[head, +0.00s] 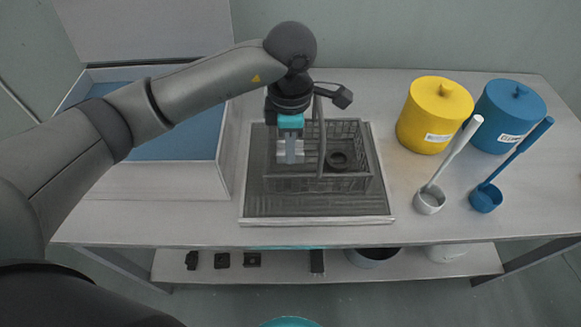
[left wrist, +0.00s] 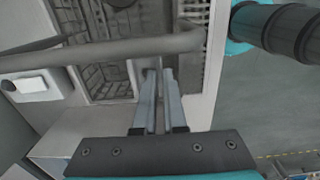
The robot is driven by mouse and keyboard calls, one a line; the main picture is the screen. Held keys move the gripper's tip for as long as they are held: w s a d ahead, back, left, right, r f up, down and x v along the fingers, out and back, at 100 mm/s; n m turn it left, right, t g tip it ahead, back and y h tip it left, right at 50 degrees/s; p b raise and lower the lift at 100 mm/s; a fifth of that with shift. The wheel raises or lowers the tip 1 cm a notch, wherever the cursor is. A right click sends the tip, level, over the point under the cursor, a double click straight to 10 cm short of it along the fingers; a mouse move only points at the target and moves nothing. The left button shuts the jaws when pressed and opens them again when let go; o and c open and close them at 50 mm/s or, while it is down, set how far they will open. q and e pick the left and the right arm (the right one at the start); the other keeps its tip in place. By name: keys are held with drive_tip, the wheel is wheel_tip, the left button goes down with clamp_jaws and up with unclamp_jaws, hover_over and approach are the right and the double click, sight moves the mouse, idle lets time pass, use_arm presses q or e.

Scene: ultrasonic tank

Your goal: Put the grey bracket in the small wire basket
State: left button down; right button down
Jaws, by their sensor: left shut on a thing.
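The small wire basket (head: 352,182) is dark grey with a tall handle and stands on a ribbed dark tray. Its mesh also shows in the left wrist view (left wrist: 105,80), with the handle bar crossing in front. My left gripper (head: 290,158) points down at the basket's left part, beside the handle. It is shut on a small light-grey piece, which looks like the grey bracket (head: 281,151). The fingers (left wrist: 160,75) hide most of that piece in the wrist view. I cannot tell whether it touches the basket floor. My right gripper is not in view.
An open box with a blue inside (head: 180,147) stands at left. Yellow (head: 430,112) and blue (head: 508,112) lidded pots and two ladles are at right. Small dark parts lie on the lower shelf (head: 290,265).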

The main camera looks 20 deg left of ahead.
use_arm(q)
drive_tip(key=shift+f+b, duration=0.4)
drive_tip(key=shift+f, duration=2.8)
drive_tip(key=shift+f, duration=0.2)
drive_tip(key=c, duration=1.3)
unclamp_jaws()
drive_tip(key=shift+o, duration=0.2)
drive_tip(key=shift+r, duration=0.1)
drive_tip(key=shift+r, duration=0.2)
wheel_tip(320, 180, up, 12)
drive_tip(key=shift+f+p, duration=0.1)
drive_tip(key=shift+p, duration=0.6)
